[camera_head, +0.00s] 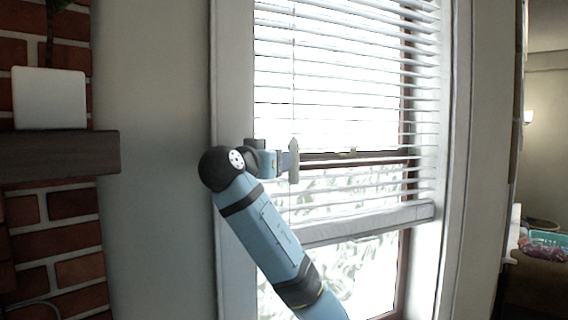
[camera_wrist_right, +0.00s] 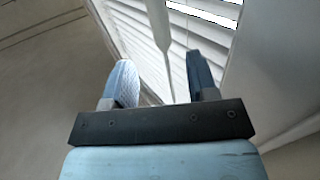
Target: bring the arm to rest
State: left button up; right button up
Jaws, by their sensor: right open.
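My right arm (camera_head: 268,238) reaches up from the bottom in the head view, in front of the window. Its gripper (camera_head: 293,160) is at the height of the lower part of the blind. In the right wrist view the two fingers of the right gripper (camera_wrist_right: 162,82) stand apart. The blind's pale wand (camera_wrist_right: 163,35) shows between and beyond the fingers, and I cannot tell whether it lies within their reach. Nothing is held. My left gripper is not in view.
The window blind (camera_head: 345,80) hangs half lowered, with its bottom rail (camera_head: 370,222) tilted. A brick fireplace with a dark mantel (camera_head: 60,157) and a white pot (camera_head: 48,98) stands at the left. A bare wall (camera_head: 155,200) lies between. A cluttered table (camera_head: 540,270) is at the far right.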

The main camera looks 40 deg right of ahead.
jog(key=shift+v, duration=0.8)
